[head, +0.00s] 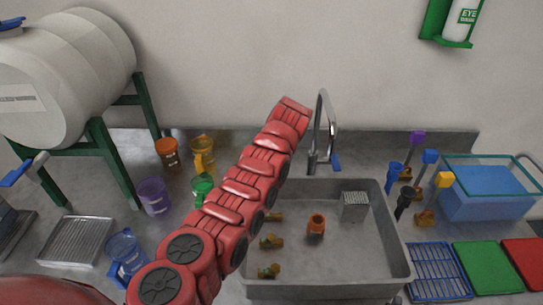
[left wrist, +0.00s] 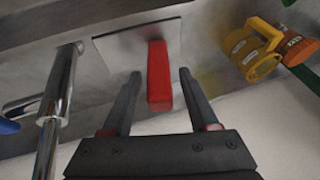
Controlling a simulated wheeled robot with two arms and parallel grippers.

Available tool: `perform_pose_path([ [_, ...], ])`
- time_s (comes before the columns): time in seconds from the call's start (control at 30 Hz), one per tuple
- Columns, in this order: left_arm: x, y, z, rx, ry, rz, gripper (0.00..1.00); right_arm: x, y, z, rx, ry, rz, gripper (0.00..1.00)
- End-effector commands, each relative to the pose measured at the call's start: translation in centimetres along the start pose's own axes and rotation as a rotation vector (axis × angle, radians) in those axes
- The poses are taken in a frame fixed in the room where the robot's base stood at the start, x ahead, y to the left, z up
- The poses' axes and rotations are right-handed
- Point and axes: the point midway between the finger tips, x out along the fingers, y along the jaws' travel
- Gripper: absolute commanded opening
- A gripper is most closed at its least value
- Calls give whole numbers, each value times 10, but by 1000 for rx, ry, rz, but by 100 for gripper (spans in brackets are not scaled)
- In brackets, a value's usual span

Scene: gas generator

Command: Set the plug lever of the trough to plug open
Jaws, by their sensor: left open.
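The trough (head: 350,255) is a grey sink in the middle of the head view. A red lever (left wrist: 158,82) stands out from a square metal plate (left wrist: 112,52) in the left wrist view; I take it as the plug lever. My left gripper (left wrist: 160,74) is open, with one finger on each side of the lever and a gap visible on both sides. In the head view my red arm hides the gripper and the lever. My right gripper is not in view.
A chrome faucet (head: 322,130) rises beside my arm; a chrome pipe (left wrist: 58,100) shows close by in the wrist view. Several coloured cups, including a yellow one (left wrist: 252,48), stand left of the trough.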

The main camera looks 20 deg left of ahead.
Motion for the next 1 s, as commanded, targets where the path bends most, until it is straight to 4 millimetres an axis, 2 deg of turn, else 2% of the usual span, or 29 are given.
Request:
perform_pose_path([
  [0.17,-22,1,1,-3,4,5,60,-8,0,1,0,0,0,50],
  [0.47,-108,1,-1,-2,11,4,60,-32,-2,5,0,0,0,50],
  [0.5,-117,-3,-2,-6,5,2,60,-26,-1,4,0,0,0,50],
  [0.7,-141,-3,-1,-2,1,-1,60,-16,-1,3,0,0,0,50],
  [0.8,-155,-2,-2,-2,7,3,60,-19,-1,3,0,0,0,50],
  [1.0,-165,-1,0,-1,1,1,60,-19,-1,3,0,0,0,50],
])
